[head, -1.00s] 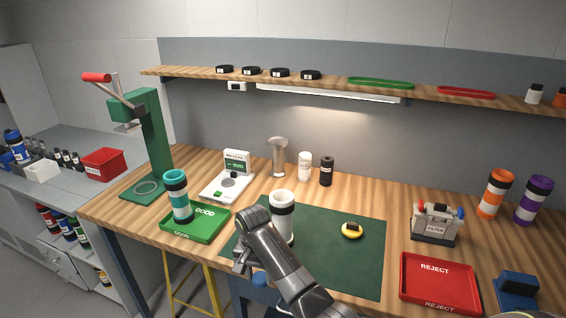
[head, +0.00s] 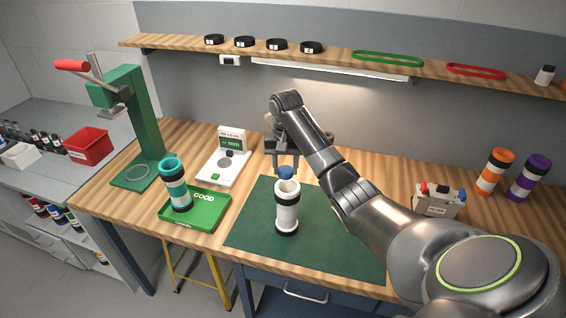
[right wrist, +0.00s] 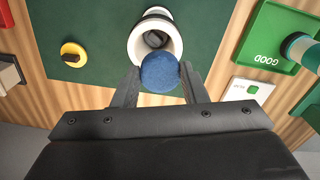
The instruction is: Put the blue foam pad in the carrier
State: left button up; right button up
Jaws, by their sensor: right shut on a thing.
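The white carrier (head: 287,212) with black bands stands upright on the green mat (head: 250,225), its open mouth facing up. My right gripper (head: 286,167) is shut on the blue foam pad (head: 285,174) just above and behind the carrier's mouth. In the right wrist view the pad (right wrist: 160,72) sits between the two fingertips (right wrist: 160,77). It overlaps the near rim of the carrier (right wrist: 155,37), whose dark opening shows beyond it. I cannot tell whether pad and rim touch. My left gripper is not in view.
A green GOOD tray (head: 212,217) holding a teal-banded tube (head: 175,187) lies left of the mat. A gauge (head: 222,167) and a green press (head: 145,130) stand behind it. A yellow puck (right wrist: 73,53) lies on the mat. My right arm hides the mat's right side.

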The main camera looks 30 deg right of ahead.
aim_at(288, 172)
jog(key=shift+s+r, duration=0.25)
jog(key=shift+s, duration=0.25)
jog(key=shift+s+r, duration=0.2)
jog(key=shift+s, duration=0.25)
jog(key=shift+w+f, duration=0.15)
jog(key=shift+f, duration=0.2)
jog(key=shift+w+f, duration=0.25)
jog(key=shift+f, duration=1.25)
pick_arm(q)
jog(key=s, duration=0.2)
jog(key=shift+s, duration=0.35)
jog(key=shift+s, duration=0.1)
